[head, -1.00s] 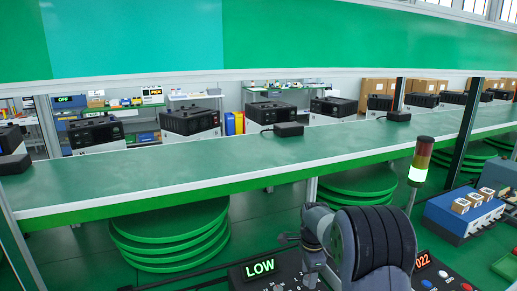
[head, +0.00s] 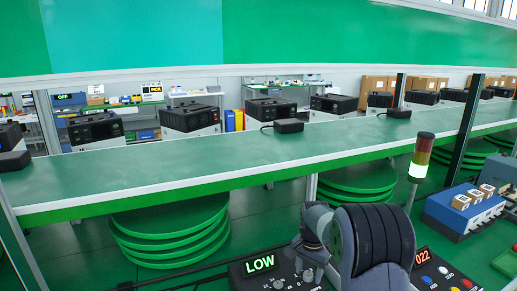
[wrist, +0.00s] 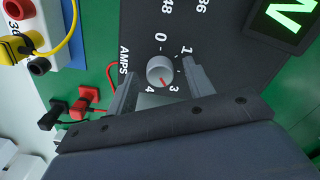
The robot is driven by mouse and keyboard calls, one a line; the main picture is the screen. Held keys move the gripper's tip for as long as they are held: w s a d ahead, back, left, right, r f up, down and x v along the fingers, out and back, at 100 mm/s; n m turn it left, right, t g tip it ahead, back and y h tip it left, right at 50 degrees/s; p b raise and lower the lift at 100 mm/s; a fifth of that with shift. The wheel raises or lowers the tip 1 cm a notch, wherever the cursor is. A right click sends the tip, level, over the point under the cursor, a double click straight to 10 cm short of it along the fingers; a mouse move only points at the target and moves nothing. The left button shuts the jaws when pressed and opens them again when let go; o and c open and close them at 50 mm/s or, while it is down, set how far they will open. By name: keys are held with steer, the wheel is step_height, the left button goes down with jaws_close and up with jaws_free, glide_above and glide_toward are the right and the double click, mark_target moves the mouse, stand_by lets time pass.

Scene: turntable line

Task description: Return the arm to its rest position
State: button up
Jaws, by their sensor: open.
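My gripper (wrist: 158,68) is open in the wrist view, with one finger on each side of a grey round knob (wrist: 158,66). Nothing is held, and I cannot tell how far the fingertips are above the panel. The knob has a red pointer on the side of the printed 3 and 4, beside the word AMPS. In the head view my arm (head: 370,240) is folded low at the bottom centre, over the dark control panel (head: 240,283).
The panel carries a green LOW display (head: 260,263) and a red 022 display (head: 422,257). A lit signal tower (head: 419,160) stands right of my arm. A green-topped bench (head: 200,165) crosses behind. Red and black plugs (wrist: 88,95) lie left of my gripper.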

steer(key=n, duration=0.4)
steer(key=shift+b, duration=0.3)
steer(key=n, duration=0.3)
steer(key=shift+n+b, duration=0.4)
steer(key=n+b, duration=0.1)
steer(key=n, duration=0.3)
steer(key=shift+n+b, duration=0.6)
steer(key=shift+n, duration=1)
steer(key=shift+r, duration=0.1)
